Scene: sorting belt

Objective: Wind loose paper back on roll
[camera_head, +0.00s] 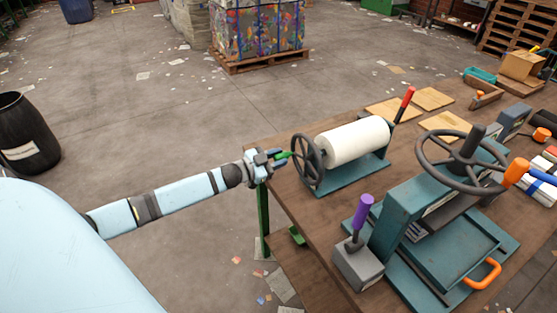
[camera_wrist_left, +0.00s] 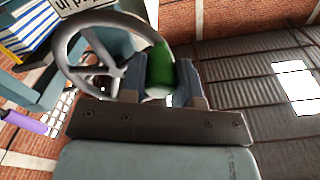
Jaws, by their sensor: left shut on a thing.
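The white paper roll (camera_head: 357,141) lies on a teal winder stand (camera_head: 345,176) near the left edge of the workbench. A dark spoked handwheel (camera_head: 308,163) is at the roll's left end, with a green crank handle (camera_head: 285,155). My left gripper (camera_head: 279,160) is shut on the green handle, which also shows between the fingers in the left wrist view (camera_wrist_left: 159,72). The handwheel (camera_wrist_left: 88,55) is beside the fingers there. No loose paper end can be made out on the roll. My right gripper is not in view.
A red-handled lever (camera_head: 404,103) stands behind the roll's right end. A teal press with a large handwheel (camera_head: 462,160) and a purple-handled lever (camera_head: 361,215) stand nearer on the workbench (camera_head: 310,222). Flat brown sheets (camera_head: 433,98) lie behind. The floor left of the bench is mostly clear.

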